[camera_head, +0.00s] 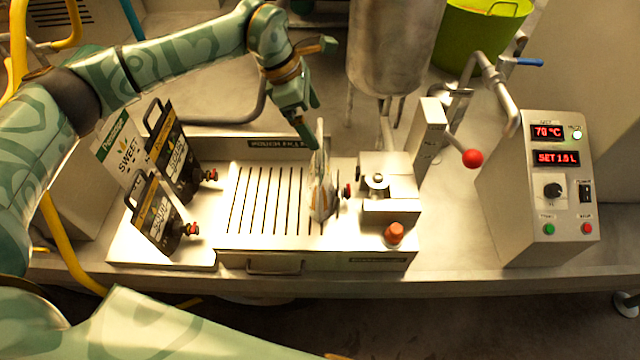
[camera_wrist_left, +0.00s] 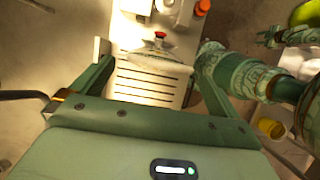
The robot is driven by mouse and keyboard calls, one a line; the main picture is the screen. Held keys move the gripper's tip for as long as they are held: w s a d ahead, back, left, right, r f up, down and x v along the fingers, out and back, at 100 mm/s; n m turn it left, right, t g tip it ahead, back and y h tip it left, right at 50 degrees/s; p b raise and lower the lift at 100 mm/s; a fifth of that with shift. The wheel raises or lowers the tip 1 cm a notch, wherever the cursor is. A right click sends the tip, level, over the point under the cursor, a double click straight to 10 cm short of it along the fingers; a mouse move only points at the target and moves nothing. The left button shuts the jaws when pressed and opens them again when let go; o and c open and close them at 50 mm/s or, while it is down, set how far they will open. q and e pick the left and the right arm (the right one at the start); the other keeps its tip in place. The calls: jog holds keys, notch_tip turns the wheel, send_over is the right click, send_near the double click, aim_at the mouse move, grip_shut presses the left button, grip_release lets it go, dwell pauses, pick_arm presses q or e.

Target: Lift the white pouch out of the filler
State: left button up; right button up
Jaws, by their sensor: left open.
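The white pouch (camera_head: 320,190) stands upright, seen nearly edge-on, at the right end of the filler's slotted tray (camera_head: 262,240), beside the filling head (camera_head: 390,187). A dark red cap shows at its right side. My left gripper (camera_head: 308,128) is open just above the pouch's top; contact cannot be told. In the left wrist view, the pouch (camera_wrist_left: 150,62) lies between my left gripper's spread fingers (camera_wrist_left: 158,75), with a red cap beyond it. My right gripper (camera_wrist_left: 272,38) seems to show small at the upper right there; its jaws are unclear.
A steel tank (camera_head: 390,45) stands behind. A red-knobbed lever (camera_head: 472,158) and a control box (camera_head: 545,200) stand to the right. A green bucket (camera_head: 480,35) is farther back.

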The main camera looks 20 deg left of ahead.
aim_at(320, 129)
pick_arm(q)
jog(key=x, duration=0.4)
jog(key=shift+d+f, duration=0.25)
jog(key=shift+f, duration=0.05)
jog(key=c, duration=1.3)
jog(key=shift+w+r, duration=0.1)
jog(key=shift+r, duration=0.1)
jog(key=c, duration=0.5)
jog(key=shift+o, duration=0.2)
notch_tip(320, 129, up, 18)
